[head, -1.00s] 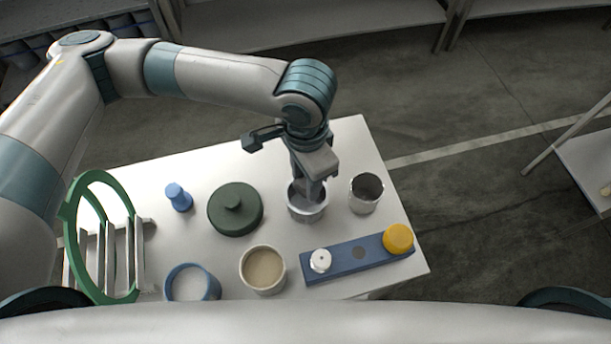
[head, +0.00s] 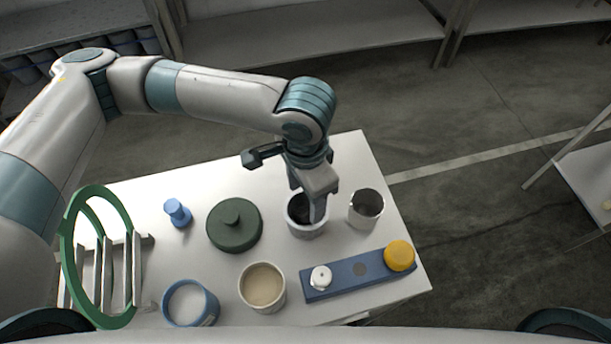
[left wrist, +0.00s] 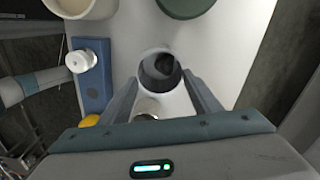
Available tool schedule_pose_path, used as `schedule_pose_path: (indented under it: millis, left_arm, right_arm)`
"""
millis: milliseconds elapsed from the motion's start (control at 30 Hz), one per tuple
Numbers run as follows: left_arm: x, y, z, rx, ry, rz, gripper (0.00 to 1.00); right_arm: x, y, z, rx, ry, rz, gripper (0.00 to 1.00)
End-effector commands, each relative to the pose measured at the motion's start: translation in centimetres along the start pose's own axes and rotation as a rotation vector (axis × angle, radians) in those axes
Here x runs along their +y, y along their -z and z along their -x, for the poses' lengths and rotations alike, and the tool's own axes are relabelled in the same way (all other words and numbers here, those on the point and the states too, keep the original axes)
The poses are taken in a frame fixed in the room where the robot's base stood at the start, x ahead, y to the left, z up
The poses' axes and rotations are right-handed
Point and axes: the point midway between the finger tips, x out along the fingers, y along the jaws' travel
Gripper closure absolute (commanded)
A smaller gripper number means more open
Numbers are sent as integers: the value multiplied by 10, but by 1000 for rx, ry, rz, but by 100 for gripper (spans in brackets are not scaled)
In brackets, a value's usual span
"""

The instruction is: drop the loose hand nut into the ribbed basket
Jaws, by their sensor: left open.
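A small light-grey round cup (head: 306,230), which looks like the basket, stands upright on the white table; I cannot make out ribs. It also shows in the left wrist view (left wrist: 160,88). A dark round thing (left wrist: 163,68), possibly the hand nut, lies inside it; its shape is hard to tell. My left gripper (head: 316,208) points down at the cup's mouth, one finger hiding part of it. In the left wrist view its fingers (left wrist: 163,92) are spread, with nothing held between them. My right gripper is not in view.
A steel cup (head: 366,212) stands close right. A blue bar (head: 345,280) carries a white knob (head: 321,277) and a yellow knob (head: 400,255).

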Motion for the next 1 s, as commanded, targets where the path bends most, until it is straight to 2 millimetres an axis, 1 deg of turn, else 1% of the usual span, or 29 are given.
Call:
schedule_pose_path:
  millis: [167,267,467,800,1000]
  left_arm:
    - [0,1,10,2,1,-1,43]
    - [0,1,22,4,1,-2,43]
    - [0,1,56,5,3,-2,43]
    - [-1,1,126,4,3,0,43]
    - [-1,1,156,2,2,0,43]
  right_arm:
    - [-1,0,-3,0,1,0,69]
    - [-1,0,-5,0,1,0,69]
    - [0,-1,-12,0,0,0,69]
    - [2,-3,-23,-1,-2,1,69]
    - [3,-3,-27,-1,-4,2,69]
